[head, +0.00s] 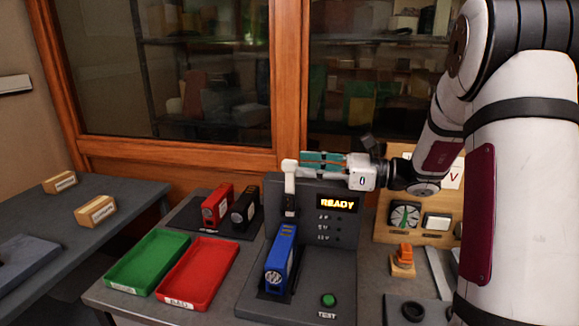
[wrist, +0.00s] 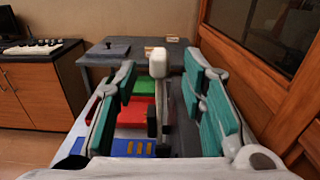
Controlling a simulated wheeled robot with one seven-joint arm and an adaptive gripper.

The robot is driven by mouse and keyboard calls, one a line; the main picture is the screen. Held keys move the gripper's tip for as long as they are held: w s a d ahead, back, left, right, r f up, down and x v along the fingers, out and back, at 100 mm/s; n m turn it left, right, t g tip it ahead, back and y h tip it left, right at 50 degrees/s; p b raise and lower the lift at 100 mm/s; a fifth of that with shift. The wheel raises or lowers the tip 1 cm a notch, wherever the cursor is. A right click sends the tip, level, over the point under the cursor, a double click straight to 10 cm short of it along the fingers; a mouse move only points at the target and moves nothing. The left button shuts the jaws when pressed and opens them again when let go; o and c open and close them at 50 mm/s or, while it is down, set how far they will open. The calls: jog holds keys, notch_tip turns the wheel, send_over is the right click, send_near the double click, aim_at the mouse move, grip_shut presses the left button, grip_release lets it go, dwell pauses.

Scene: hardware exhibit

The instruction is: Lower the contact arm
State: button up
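The tester (head: 345,265) is a dark grey station with a lit display (head: 338,204) reading READY and a green TEST button (head: 328,300). Its contact arm (head: 290,185) stands raised, with a white rounded handle on top. A blue pack (head: 281,248) sits in the tester's slot below the contact arm. My gripper (head: 308,162) points left, level with the handle. In the wrist view my gripper (wrist: 160,75) has its teal-padded fingers apart, and the white handle (wrist: 162,62) shows in the gap between them. No finger clearly touches the handle.
A green tray (head: 122,288) and a red tray (head: 172,297) lie left of the tester. A red pack (head: 216,206) and a black pack (head: 245,209) stand behind them on a dark mat. A wooden gauge board (head: 437,236) stands right. Wood-framed glass cabinets rise behind.

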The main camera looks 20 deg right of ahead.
aim_at(290, 169)
jog(key=shift+x, duration=2.4)
grip_shut()
